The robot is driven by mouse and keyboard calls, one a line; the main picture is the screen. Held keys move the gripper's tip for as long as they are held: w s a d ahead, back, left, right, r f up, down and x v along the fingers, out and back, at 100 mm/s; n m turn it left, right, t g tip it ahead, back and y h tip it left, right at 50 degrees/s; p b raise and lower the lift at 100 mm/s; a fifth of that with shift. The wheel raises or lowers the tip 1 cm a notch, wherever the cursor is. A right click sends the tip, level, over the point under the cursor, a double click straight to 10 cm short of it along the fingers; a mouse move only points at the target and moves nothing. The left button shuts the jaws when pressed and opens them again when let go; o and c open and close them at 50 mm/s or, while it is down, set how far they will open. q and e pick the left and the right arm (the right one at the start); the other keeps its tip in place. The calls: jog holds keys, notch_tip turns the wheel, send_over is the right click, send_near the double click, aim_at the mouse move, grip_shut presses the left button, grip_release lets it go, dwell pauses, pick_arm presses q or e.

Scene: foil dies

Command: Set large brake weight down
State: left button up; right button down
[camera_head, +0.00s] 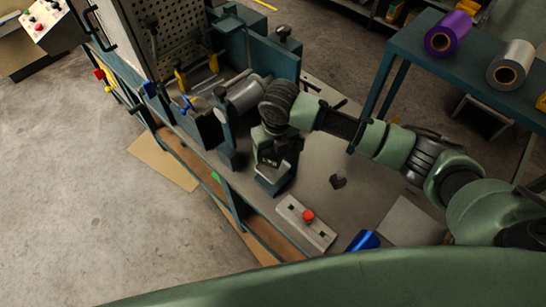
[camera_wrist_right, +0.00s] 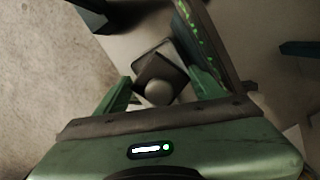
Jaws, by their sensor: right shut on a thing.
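My right gripper (camera_head: 274,170) reaches down over the grey bench top, beside the teal machine frame. In the right wrist view, its two green fingers (camera_wrist_right: 160,92) stand on either side of a dark, squarish block with a pale round knob, which I take to be the large brake weight (camera_wrist_right: 158,88). The gripper is shut on it. In the head view the hand mostly hides the weight, and I cannot tell whether its underside touches the bench. My left gripper is not in view.
A grey roller (camera_head: 245,94) sits in the teal frame. A button box with a red button (camera_head: 308,216) lies in front of the gripper. A blue roll (camera_head: 363,241) lies nearby. Purple (camera_head: 447,34) and silver (camera_head: 511,64) rolls stand on a teal table. Bench right of the gripper is mostly clear.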

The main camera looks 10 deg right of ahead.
aim_at(272, 159)
jog(key=shift+f+p, duration=0.3)
jog(key=shift+f, duration=1.9)
jog(key=shift+f, duration=0.1)
jog(key=shift+c, duration=2.4)
grip_release()
jog(key=shift+f, duration=0.15)
jog(key=r, duration=0.4)
jog(key=s+r+b, duration=0.1)
jog(key=r, duration=0.3)
jog(key=s+r, duration=0.1)
jog(key=r, duration=0.3)
jog(key=shift+d+r, duration=0.1)
jog(key=shift+d, duration=0.05)
